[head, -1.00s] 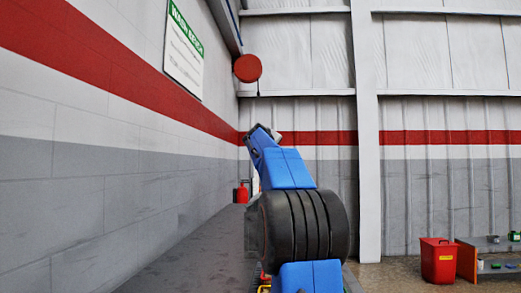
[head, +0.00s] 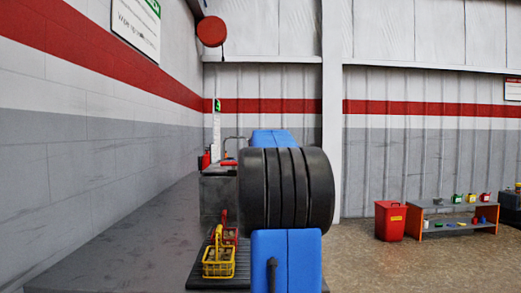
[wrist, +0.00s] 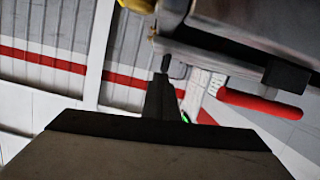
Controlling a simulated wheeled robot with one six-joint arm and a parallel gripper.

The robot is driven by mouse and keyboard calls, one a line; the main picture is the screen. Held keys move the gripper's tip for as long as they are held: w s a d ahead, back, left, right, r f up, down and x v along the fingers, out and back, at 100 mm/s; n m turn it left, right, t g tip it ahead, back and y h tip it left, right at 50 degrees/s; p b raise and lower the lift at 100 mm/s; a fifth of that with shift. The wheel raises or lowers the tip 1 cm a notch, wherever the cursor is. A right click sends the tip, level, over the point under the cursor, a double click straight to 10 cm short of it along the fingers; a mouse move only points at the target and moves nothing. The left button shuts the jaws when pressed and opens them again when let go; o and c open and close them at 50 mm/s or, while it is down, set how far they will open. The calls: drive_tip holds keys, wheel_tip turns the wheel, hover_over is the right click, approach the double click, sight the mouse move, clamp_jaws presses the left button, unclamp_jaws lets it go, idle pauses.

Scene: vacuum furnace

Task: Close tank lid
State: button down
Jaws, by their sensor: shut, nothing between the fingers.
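The grey box-shaped tank (head: 216,193) stands on the bench left of my arm in the head view. A red bar (head: 228,163) shows at its top, with a thin grey curved piece above it. My arm hides the tank's right side, so I cannot tell the lid's angle there. In the wrist view a dark panel, perhaps the lid (wrist: 235,65), crosses the upper right, with a red handle (wrist: 258,105) along its lower side. My gripper (wrist: 162,78) is shut and empty, left of that handle and apart from it. It is hidden in the head view.
A yellow basket (head: 218,262) and a red one sit on a dark mat on the bench before the tank. A wall bounds the left side. A red bin (head: 390,220) and low shelf (head: 455,217) stand right. The floor between is clear.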

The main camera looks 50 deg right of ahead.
drive_tip(key=shift+s+d+f, duration=0.1)
drive_tip(key=shift+f, duration=0.9)
drive_tip(key=shift+s+d+f, duration=0.1)
drive_tip(key=shift+f, duration=0.9)
drive_tip(key=shift+f, duration=0.25)
drive_tip(key=r, duration=0.5)
drive_tip(key=shift+s+a+r, duration=0.1)
drive_tip(key=shift+s+a, duration=0.15)
drive_tip(key=shift+a, duration=0.05)
drive_tip(key=v, duration=0.7)
drive_tip(key=shift+s+a+r, duration=0.15)
drive_tip(key=shift+s, duration=0.05)
drive_tip(key=shift+v, duration=0.9)
